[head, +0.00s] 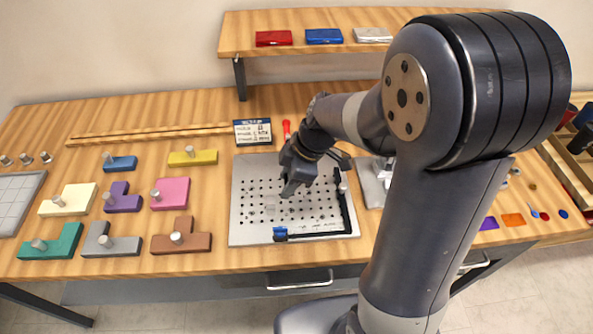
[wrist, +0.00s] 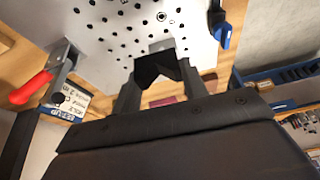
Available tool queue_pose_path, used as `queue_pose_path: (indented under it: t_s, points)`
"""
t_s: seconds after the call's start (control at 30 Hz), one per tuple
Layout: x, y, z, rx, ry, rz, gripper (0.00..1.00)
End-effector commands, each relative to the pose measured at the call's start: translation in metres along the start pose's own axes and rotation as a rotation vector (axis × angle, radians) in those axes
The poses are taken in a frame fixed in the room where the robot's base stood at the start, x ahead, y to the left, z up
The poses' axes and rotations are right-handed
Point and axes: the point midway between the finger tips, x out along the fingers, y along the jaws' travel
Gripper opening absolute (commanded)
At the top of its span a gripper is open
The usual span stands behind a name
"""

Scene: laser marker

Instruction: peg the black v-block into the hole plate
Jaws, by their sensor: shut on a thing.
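The hole plate (head: 245,225) is a grey metal plate with rows of small holes near the middle of the bench. It also fills the top of the wrist view (wrist: 110,20). My gripper (head: 290,188) is over the middle of the plate, pointing down. In the wrist view my gripper (wrist: 160,85) is shut on the black v-block (wrist: 160,66), a dark piece with a V-shaped notch between the fingers. A small light grey piece shows just beyond the notch. The block's underside is hidden, so I cannot tell whether it touches the plate. In the head view my gripper hides the block.
A black L-shaped fence (head: 348,215) runs along the plate's right and front edges, with a blue clamp (head: 280,233) at the front. A red-handled clamp (head: 287,128) and a sign card (head: 253,132) stand behind. Coloured pegged blocks, including a brown one (head: 181,240), lie to the left.

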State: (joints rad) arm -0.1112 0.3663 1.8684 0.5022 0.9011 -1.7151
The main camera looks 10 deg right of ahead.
Motion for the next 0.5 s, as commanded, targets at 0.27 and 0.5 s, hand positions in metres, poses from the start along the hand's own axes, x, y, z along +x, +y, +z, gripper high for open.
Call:
queue_pose_path:
  t_s: [0.27,0.5]
  points:
    - [0.005,-0.003,-0.001,-0.025,0.0,-0.011,0.19]
    - [0.021,-0.003,0.006,-0.022,0.0,-0.011,0.19]
